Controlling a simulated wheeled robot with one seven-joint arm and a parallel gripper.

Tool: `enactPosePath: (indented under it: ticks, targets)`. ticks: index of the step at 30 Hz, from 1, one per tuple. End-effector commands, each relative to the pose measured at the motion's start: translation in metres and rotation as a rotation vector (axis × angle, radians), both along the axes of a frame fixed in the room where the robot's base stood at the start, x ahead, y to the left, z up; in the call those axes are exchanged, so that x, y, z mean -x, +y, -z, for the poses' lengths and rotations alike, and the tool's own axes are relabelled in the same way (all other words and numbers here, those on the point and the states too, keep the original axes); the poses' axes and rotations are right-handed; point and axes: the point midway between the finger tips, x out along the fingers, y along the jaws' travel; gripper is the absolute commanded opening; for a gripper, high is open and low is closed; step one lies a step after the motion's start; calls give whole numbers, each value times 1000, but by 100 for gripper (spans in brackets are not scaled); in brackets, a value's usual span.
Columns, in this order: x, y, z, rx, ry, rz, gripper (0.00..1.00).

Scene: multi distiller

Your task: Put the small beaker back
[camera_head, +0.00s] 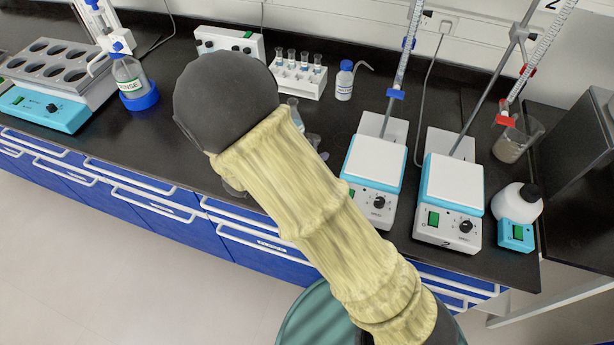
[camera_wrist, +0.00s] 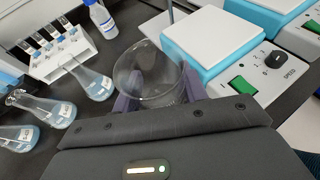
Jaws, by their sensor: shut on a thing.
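A small clear glass beaker (camera_wrist: 147,76) is between the fingers of my gripper (camera_wrist: 157,92) in the wrist view. The fingers are shut on it, one on each side, and it looks empty. Its base is hidden by the gripper body. It is just left of a hotplate stirrer (camera_wrist: 208,40) with a white top. In the head view my arm covers the gripper and most of the held beaker. I cannot tell whether the beaker touches the bench.
Several labelled flasks (camera_wrist: 92,82) stand left of my gripper, near a white vial rack (camera_head: 298,78) and a wash bottle (camera_head: 344,82). Two stirrers (camera_head: 374,165) with burette stands are on the right. A beaker of cloudy liquid (camera_head: 512,148) stands at far right.

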Motion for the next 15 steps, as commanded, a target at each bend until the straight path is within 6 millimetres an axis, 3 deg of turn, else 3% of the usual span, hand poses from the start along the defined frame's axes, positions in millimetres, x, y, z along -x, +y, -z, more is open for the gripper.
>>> enactPosePath:
  ticks: [8,15]
  targets:
    - [1,2,3,1,1,-4,16]
    - [0,0,38,4,4,-1,16]
